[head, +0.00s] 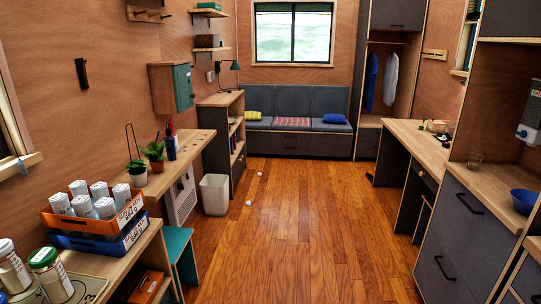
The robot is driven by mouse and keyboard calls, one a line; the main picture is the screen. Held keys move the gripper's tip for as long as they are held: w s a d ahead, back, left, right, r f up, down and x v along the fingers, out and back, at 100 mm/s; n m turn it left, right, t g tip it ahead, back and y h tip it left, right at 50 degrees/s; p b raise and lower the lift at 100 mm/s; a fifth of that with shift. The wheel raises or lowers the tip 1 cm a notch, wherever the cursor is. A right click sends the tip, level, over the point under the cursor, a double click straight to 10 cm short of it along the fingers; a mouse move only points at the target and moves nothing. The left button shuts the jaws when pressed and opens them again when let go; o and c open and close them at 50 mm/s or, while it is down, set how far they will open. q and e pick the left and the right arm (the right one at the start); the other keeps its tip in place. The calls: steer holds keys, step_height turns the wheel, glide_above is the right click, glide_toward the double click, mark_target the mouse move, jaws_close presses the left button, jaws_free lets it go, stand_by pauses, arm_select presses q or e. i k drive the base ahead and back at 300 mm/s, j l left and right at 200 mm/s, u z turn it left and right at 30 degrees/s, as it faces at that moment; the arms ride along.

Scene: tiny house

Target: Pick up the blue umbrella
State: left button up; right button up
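I cannot make out an umbrella for certain anywhere in the head view. A long blue item (371,82) hangs in the open wardrobe at the back right, beside a pale grey garment (390,80); it looks like clothing, but it is too small to tell. Neither of my grippers shows in this view.
The wooden floor (300,225) is clear down the middle, apart from small white bits (249,203). A white bin (214,194) and a teal stool (180,255) stand on the left. A desk (418,140) and dark cabinets (460,240) line the right. A sofa (290,100) closes the back.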

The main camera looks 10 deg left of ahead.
mark_target(171, 147)
steer(key=i+u, duration=0.1)
steer(key=i, duration=0.9)
steer(key=i+l, duration=0.2)
steer(key=i, duration=0.8)
steer(key=j+u, duration=0.05)
